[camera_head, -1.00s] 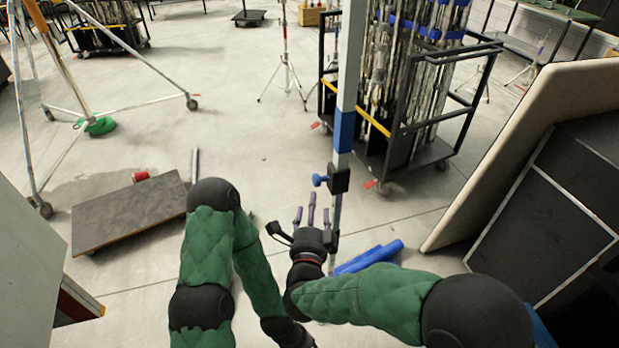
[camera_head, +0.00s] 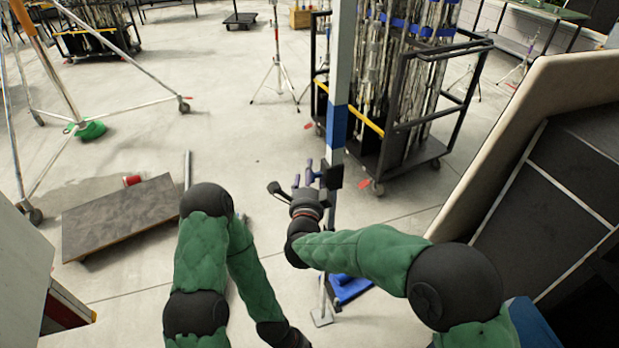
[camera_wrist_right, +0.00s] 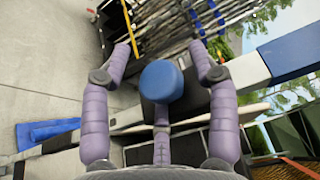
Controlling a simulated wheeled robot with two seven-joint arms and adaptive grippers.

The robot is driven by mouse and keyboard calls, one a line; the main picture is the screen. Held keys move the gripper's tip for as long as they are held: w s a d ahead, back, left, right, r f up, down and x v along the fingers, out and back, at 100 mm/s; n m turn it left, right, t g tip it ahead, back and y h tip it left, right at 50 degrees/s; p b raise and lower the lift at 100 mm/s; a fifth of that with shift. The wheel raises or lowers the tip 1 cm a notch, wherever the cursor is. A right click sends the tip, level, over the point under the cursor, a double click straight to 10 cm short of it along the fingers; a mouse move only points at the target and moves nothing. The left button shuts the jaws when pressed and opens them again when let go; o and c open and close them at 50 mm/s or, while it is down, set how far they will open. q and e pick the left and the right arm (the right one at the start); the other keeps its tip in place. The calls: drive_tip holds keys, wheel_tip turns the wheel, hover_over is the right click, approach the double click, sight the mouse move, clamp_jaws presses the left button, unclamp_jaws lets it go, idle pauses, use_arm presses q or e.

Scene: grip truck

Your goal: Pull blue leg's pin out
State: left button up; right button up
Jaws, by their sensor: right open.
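A tall pale post with a blue band (camera_head: 338,128) stands upright ahead of me. A black clamp block (camera_head: 331,177) sits on it below the band. In the right wrist view the pin's round blue knob (camera_wrist_right: 162,82) sticks out from the block towards the camera. My right gripper (camera_head: 311,174) is at the block. Its purple fingers (camera_wrist_right: 162,60) are spread on both sides of the knob, with gaps left, so it is open and holds nothing. My left arm points down to the bottom edge, and its gripper is out of the picture.
Blue pieces (camera_head: 348,288) lie on the floor near the post's foot. A black cart (camera_head: 410,150) loaded with poles stands behind the post. A large tilted panel (camera_head: 520,150) is at the right. A low dolly board (camera_head: 120,215) lies at the left, with open floor between.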

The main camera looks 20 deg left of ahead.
drive_tip(key=shift+c, duration=0.3)
clamp_jaws()
drive_tip(key=shift+s+a+r, duration=0.1)
drive_tip(key=shift+s+a, duration=0.55)
drive_tip(key=shift+a, duration=0.35)
drive_tip(key=shift+s+a+r, duration=0.1)
drive_tip(key=shift+s+a, duration=0.55)
drive_tip(key=shift+a, duration=0.35)
drive_tip(key=shift+o, duration=0.3)
unclamp_jaws()
drive_tip(key=shift+a, duration=0.15)
drive_tip(key=shift+s, duration=0.1)
drive_tip(key=shift+f, duration=0.1)
